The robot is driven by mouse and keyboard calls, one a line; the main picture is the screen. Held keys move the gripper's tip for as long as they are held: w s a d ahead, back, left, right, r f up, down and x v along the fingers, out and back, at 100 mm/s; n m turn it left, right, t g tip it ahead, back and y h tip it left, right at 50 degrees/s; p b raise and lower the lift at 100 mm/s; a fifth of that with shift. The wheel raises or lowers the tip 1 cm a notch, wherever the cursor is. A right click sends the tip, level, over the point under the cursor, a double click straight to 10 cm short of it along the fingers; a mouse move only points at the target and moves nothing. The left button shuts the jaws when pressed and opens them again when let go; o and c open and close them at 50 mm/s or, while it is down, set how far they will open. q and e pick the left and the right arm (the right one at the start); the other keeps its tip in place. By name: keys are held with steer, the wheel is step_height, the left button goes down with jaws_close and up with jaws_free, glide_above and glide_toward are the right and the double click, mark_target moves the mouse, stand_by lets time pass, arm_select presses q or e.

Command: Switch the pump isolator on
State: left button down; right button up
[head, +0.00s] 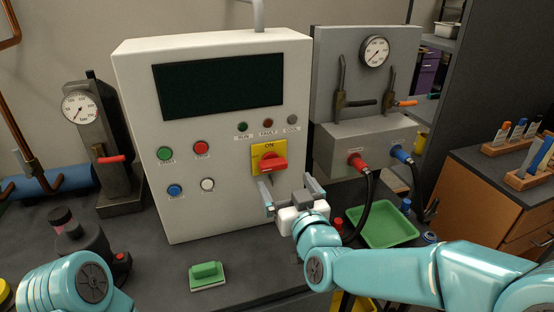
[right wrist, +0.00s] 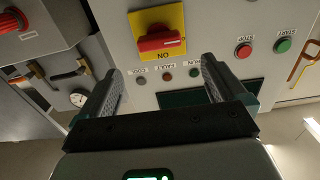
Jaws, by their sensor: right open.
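The pump isolator is a red rotary handle (head: 272,163) on a yellow plate (head: 257,151), on the front of a white control cabinet (head: 225,190). The handle lies roughly horizontal, with the ON mark above it in the head view. In the right wrist view the panel is upside down, and the red handle (right wrist: 160,40) is near the top on its yellow plate (right wrist: 172,16). My right gripper (head: 290,193) is open and empty, just below and in front of the handle, apart from it. Its fingers (right wrist: 163,78) also show in the right wrist view. My left gripper is out of frame.
Buttons and small lamps sit around the isolator, with a dark screen (head: 220,85) above. A grey box (head: 365,140) with red and blue cable plugs stands at right. A green tray (head: 383,226) and a green-handled block (head: 207,275) lie on the dark bench.

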mark_target(275, 166)
steer(key=p+x, duration=0.2)
steer(key=x, duration=0.5)
steer(key=shift+w+a, duration=0.15)
steer(key=shift+w, duration=0.2)
steer(key=shift+w+a, duration=0.1)
steer(key=shift+w, duration=0.15)
steer(key=c, duration=1)
steer(key=shift+o, duration=0.2)
